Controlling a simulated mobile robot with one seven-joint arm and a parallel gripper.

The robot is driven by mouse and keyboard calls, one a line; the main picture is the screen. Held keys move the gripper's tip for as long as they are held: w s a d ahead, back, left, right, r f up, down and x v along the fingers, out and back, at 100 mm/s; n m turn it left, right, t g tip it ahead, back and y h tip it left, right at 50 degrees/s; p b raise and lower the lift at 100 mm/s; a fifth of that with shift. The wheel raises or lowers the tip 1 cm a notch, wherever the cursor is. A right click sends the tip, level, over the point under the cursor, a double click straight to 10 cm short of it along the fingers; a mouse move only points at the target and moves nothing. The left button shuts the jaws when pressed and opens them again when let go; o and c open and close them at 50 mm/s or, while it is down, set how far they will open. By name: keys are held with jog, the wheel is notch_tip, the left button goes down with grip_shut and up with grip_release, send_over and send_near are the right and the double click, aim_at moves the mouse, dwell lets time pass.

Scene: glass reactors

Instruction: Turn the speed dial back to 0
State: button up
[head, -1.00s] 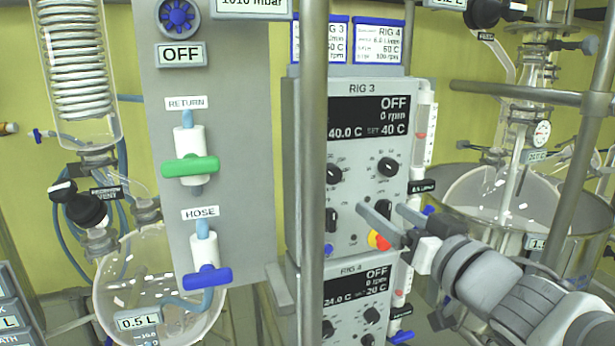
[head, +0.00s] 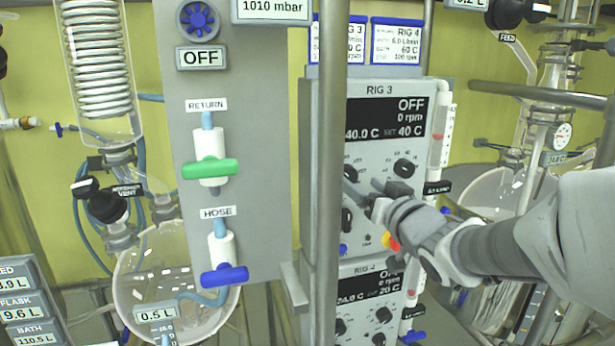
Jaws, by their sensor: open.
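The RIG 3 control box (head: 413,97) stands behind a vertical metal post. Its display (head: 385,119) reads OFF, 0 rpm, 40.0 C and SET 40 C. A black upper right dial (head: 405,168) shows clearly. The dial captions are too small to read, so I cannot tell which is the speed dial. My gripper (head: 364,189) is open and empty, its fingers in front of the panel between the dials. It hides the lower right knob.
The vertical post (head: 329,200) stands just left of my gripper. A RIG 4 box (head: 365,312) sits below, with its own dials. A flow tube (head: 439,135) runs along the right side. Valves with a green handle (head: 210,169) and a blue handle (head: 225,276) are at left.

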aim_at(351, 176)
jog(key=shift+x, duration=2.15)
grip_shut()
